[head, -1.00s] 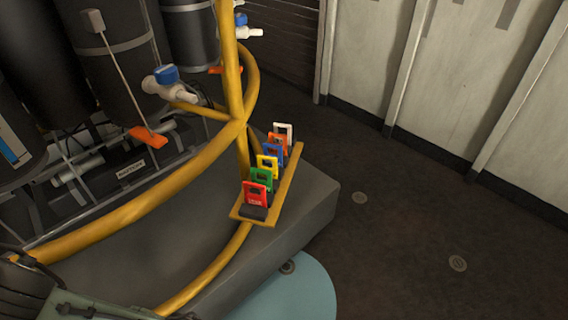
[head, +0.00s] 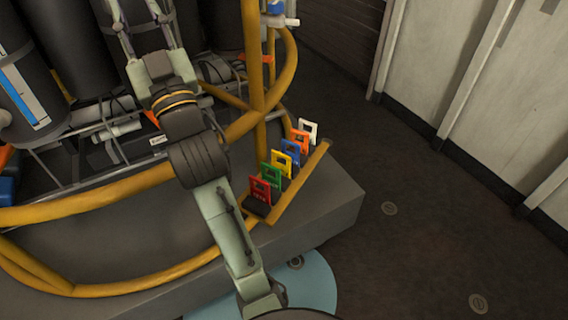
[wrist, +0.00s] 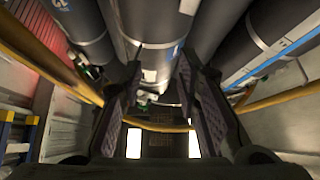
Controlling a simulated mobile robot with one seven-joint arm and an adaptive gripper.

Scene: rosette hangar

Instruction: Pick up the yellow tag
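The yellow tag (head: 281,164) stands upright in a row of coloured tags on a narrow yellow ledge (head: 301,187), right of centre in the head view. It sits between a green tag (head: 271,175) and a blue tag (head: 290,152). My gripper (wrist: 157,78) is open in the wrist view, its two dark fingers spread with nothing between them. In the head view my arm reaches up past the left of the tags toward the tanks, and the gripper is well away from the yellow tag. The wrist view does not show the tags.
A red tag (head: 260,191) is nearest in the row; an orange tag (head: 300,141) and a white tag (head: 308,129) are farther. Yellow pipe rails (head: 105,190) curve around a grey plinth (head: 335,207) with dark tanks behind. The floor (head: 430,235) at right is open.

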